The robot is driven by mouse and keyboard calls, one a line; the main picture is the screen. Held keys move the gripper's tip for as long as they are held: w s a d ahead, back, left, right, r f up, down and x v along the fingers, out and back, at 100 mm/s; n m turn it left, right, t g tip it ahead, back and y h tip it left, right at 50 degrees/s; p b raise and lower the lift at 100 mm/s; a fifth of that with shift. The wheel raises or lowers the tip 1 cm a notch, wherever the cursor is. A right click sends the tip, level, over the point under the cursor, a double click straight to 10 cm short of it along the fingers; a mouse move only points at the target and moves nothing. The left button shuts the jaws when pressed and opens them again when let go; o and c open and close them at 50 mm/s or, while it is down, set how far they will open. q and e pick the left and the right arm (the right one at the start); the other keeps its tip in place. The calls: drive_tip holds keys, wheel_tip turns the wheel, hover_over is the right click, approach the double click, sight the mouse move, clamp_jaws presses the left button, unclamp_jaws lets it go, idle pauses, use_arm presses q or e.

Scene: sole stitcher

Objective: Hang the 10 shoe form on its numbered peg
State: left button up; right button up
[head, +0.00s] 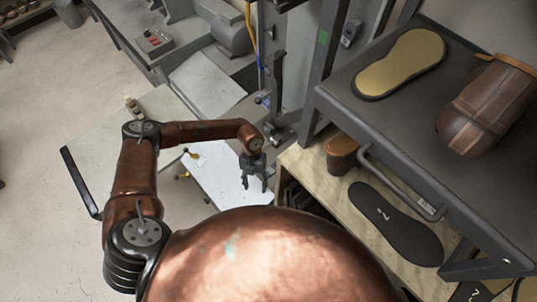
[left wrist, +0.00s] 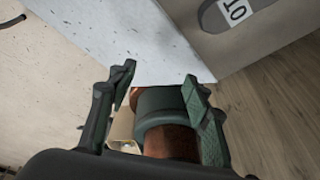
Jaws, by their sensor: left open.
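My left gripper (head: 255,187) is open and empty above the white surface (head: 222,172) in the head view. In the left wrist view its two fingers (left wrist: 159,76) are spread, with a copper and dark part of my own body showing between them. A white label reading 10 (left wrist: 236,10) shows upside down at the top right of the wrist view, beside a dark rounded shape (left wrist: 212,17) on a grey panel. The shape is cut off, so I cannot tell whether it is the shoe form. No numbered peg can be made out. My right gripper is not in view.
In the head view, a tan sole (head: 400,62) and a brown boot (head: 490,105) lie on the dark top at right. Below it, a wooden shelf (head: 330,190) bears a black sole marked 2 (head: 395,222).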

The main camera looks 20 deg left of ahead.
sight(273, 169)
use_arm(q)
drive_tip(key=w+d+r+m+t+y+p, duration=0.1)
drive_tip(key=w+d+r+m+t, duration=0.15)
drive_tip(key=w+r, duration=0.2)
drive_tip(key=w+d+r+m+t+p, duration=0.1)
drive_tip(key=w+d+r+m, duration=0.1)
drive_tip(key=w+r+m, duration=0.3)
drive_tip(key=shift+n, duration=0.45)
drive_tip(key=shift+w+d+f+b, duration=0.1)
drive_tip(key=shift+w+f+b, duration=0.1)
drive_tip(key=shift+f+b, duration=1.85)
drive_tip(key=shift+w+d+f+b, duration=0.15)
drive_tip(key=shift+f+b, duration=0.7)
drive_tip(key=shift+f, duration=2.35)
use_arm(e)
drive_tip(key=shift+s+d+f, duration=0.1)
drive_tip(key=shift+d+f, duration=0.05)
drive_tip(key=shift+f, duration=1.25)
use_arm(q)
drive_tip(key=shift+a, duration=0.1)
drive_tip(key=shift+c, duration=0.7)
drive_tip(key=c, duration=1.1)
